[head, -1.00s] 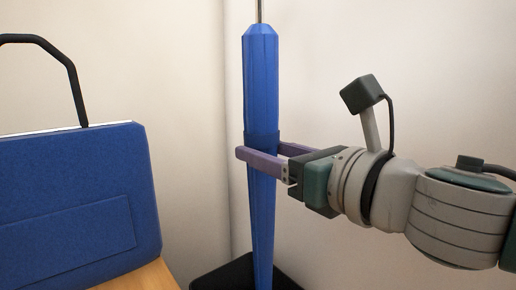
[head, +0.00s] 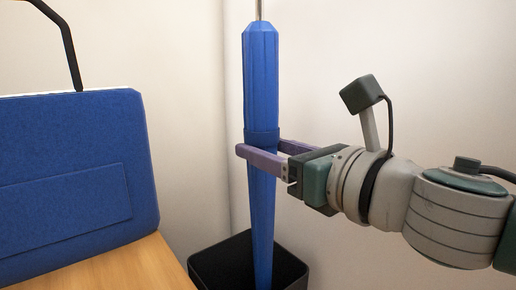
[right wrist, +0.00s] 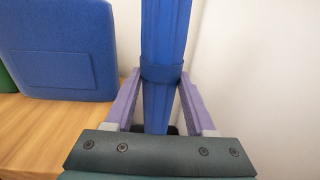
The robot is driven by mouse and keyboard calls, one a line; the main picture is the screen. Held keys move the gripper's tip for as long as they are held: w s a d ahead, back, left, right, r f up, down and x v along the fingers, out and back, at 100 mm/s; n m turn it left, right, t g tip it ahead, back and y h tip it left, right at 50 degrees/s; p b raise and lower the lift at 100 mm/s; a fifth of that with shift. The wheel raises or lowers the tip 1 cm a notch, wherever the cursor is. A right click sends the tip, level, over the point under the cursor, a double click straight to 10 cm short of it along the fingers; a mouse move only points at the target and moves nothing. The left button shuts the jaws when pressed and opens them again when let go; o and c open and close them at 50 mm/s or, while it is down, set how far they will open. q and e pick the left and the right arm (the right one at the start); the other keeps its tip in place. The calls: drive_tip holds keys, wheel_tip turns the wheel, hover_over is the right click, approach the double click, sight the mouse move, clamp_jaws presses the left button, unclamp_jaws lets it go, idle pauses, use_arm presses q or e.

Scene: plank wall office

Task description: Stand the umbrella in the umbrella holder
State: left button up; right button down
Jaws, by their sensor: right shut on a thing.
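The closed blue umbrella (head: 261,85) stands upright in the middle of the head view, its thin metal shaft rising out of the top. My right gripper (head: 262,152) is shut on it at the strap band, one purple finger on either side. The right wrist view also shows the umbrella (right wrist: 166,40) between the fingers. The black, square, open-topped umbrella holder (head: 221,262) is low in the head view, behind or around the umbrella's lower part. The umbrella's lower end is out of frame, so I cannot tell whether it is inside. My left gripper is not in view.
The table edge is close to the holder. Pale walls meet in a corner behind the umbrella.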

drive_tip(key=shift+c, duration=0.8)
unclamp_jaws()
drive_tip(key=shift+s+d, duration=0.1)
drive_tip(key=shift+s+d, duration=0.2)
drive_tip(key=shift+s, duration=0.1)
drive_tip(key=p+v, duration=0.2)
drive_tip(key=v, duration=0.7)
drive_tip(key=shift+r+p, duration=0.15)
drive_tip(key=shift+p, duration=0.15)
